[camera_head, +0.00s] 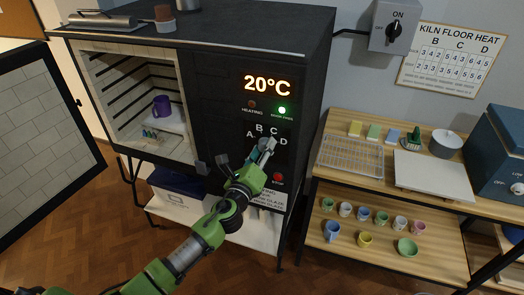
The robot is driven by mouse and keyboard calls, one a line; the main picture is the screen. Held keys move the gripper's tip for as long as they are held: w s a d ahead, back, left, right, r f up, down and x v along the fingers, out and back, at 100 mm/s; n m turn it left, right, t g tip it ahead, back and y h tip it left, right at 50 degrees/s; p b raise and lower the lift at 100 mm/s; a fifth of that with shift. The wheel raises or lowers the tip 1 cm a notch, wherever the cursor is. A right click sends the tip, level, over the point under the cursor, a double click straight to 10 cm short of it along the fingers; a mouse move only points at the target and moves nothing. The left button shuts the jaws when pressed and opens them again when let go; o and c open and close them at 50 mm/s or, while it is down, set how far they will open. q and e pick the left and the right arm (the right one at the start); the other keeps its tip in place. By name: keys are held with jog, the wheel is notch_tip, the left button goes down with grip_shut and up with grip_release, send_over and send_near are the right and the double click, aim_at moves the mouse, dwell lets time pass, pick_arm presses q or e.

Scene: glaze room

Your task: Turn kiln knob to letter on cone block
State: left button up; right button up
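The black kiln (225,80) has its display at 20°C and a lit green lamp. Its knob (264,143) sits among the letters A, B, C and D on the front panel. My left gripper (266,149) is at the knob, its fingers overlapping it and hiding much of it, including where it points. Whether the fingers are closed on the knob is too small to tell. My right gripper is out of view.
The kiln door (42,140) stands open at left. A purple mug (161,105) is on the kiln shelf. A red button (278,177) is below the knob. A wall switch (395,28) reads ON beside a heat chart (452,52). A wooden bench (333,192) with cups stands right.

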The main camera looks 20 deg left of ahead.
pick_arm(q)
jog(key=shift+w+f, duration=0.15)
jog(key=s, duration=1.1)
jog(key=shift+s+a, duration=0.15)
jog(key=shift+s, duration=0.25)
